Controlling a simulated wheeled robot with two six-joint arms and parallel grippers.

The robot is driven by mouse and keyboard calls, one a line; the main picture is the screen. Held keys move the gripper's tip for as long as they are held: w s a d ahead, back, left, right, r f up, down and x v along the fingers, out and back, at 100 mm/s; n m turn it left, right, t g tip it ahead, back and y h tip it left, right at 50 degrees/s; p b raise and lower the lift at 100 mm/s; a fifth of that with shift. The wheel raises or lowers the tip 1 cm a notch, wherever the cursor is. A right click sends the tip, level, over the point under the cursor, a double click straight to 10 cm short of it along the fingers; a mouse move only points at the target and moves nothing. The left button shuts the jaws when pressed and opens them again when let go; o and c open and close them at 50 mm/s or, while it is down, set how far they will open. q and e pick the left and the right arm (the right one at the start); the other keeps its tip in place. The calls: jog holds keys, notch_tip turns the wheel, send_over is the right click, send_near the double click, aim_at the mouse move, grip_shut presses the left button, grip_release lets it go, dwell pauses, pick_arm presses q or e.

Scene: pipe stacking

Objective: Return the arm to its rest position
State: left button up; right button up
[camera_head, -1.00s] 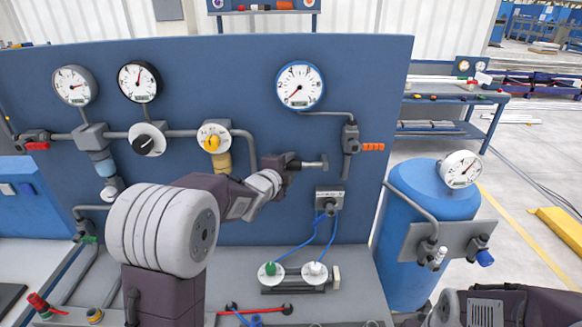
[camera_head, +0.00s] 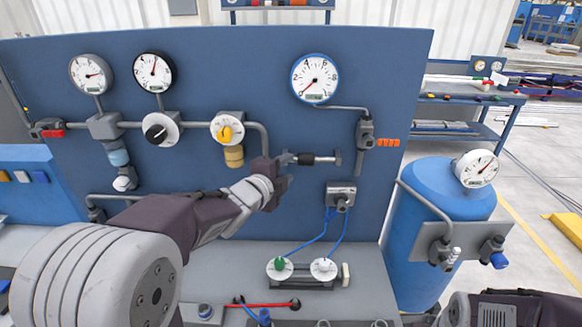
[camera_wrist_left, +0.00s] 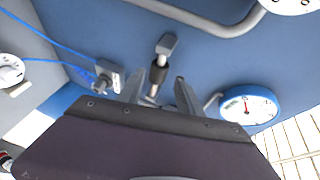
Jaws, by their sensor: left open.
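My left arm comes in from the lower left in the head view. Its gripper (camera_head: 284,176) is in front of the blue panel, just left of a small T-shaped fitting (camera_head: 326,159) with a black sleeve. In the left wrist view my left gripper (camera_wrist_left: 160,88) is open, its two fingers apart. The same fitting (camera_wrist_left: 166,45) shows between and beyond the fingertips; no grip on it is visible. My right arm shows only partly at the lower right of the head view; its gripper is out of view.
The blue panel (camera_head: 300,225) carries several gauges, knobs and pipes close around the arm. A small valve block (camera_head: 341,193) with blue hoses is below the fitting. A blue tank (camera_head: 440,195) stands right of the panel. The grey bench (camera_head: 365,285) has bare patches.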

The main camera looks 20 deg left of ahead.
dwell(0.3)
pick_arm(q)
jog(key=s+d+f+n+g+y, duration=0.1)
jog(key=s+f+n+g, duration=0.2)
jog(key=f, duration=0.4)
jog(key=s+d+f+n+g, duration=0.1)
jog(key=s+f+n+g, duration=0.15)
jog(key=f, duration=0.45)
jog(key=s+f+n+g, duration=0.2)
jog(key=s+f+n, duration=0.1)
jog(key=s, duration=0.3)
jog(key=s+f+n+g, duration=0.3)
jog(key=s+f+n, duration=0.1)
jog(key=s+n, duration=0.1)
jog(key=s+f+n+g, duration=0.3)
jog(key=s+f+n, duration=0.1)
jog(key=s, duration=0.3)
jog(key=shift+s+n+y, duration=0.3)
jog(key=shift+s+n, duration=0.05)
jog(key=shift+n, duration=0.2)
